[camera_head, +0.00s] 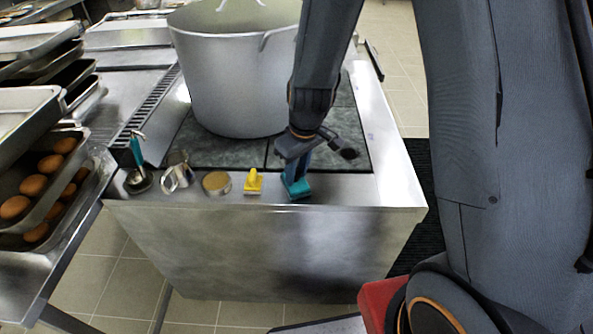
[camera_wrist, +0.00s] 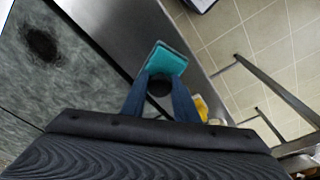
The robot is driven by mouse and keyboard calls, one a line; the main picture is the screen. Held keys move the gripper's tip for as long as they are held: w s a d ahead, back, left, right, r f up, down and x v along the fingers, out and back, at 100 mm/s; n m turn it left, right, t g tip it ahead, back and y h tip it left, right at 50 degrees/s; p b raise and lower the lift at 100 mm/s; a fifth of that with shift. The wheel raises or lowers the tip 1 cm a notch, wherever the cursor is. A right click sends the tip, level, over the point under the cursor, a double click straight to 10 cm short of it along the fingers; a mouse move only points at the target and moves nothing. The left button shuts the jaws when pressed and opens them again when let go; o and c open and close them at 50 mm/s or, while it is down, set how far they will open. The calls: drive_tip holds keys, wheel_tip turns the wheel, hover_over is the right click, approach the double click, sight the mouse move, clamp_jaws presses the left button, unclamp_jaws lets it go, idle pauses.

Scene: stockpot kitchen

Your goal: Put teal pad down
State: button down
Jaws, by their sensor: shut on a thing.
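The teal pad (camera_head: 297,188) is at the front edge of the steel counter, below my gripper (camera_head: 297,176). My gripper points down and is shut on the pad. In the wrist view the teal pad (camera_wrist: 166,59) sits between the blue fingertips (camera_wrist: 161,76), over the steel strip beside the dark stove plate. Whether the pad touches the counter or hangs just above it I cannot tell.
A yellow object (camera_head: 253,181), a round tin (camera_head: 216,183), a metal cup (camera_head: 178,172) and a teal-handled tool (camera_head: 137,165) stand in a row to the left. A big stockpot (camera_head: 235,75) is behind. Counter (camera_head: 345,190) to the right is clear.

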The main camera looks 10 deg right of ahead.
sight(301, 183)
drive_tip(key=shift+f, duration=0.15)
drive_tip(key=c, duration=1.4)
unclamp_jaws()
drive_tip(key=shift+r, duration=0.55)
wheel_tip(301, 183, up, 10)
drive_tip(key=s+d+b, duration=0.1)
drive_tip(key=b, duration=0.2)
drive_tip(key=s+d+m, duration=0.2)
drive_tip(key=s+d, duration=0.1)
drive_tip(key=s+d+f+m, duration=0.1)
drive_tip(key=s+d+m, duration=0.1)
drive_tip(key=s, duration=0.1)
drive_tip(key=s+d+m+h, duration=0.1)
drive_tip(key=s+d+m, duration=0.1)
drive_tip(key=s+d, duration=0.1)
drive_tip(key=shift+s+d+f+m, duration=0.15)
drive_tip(key=shift+s+d+m, duration=0.15)
drive_tip(key=shift+s, duration=0.15)
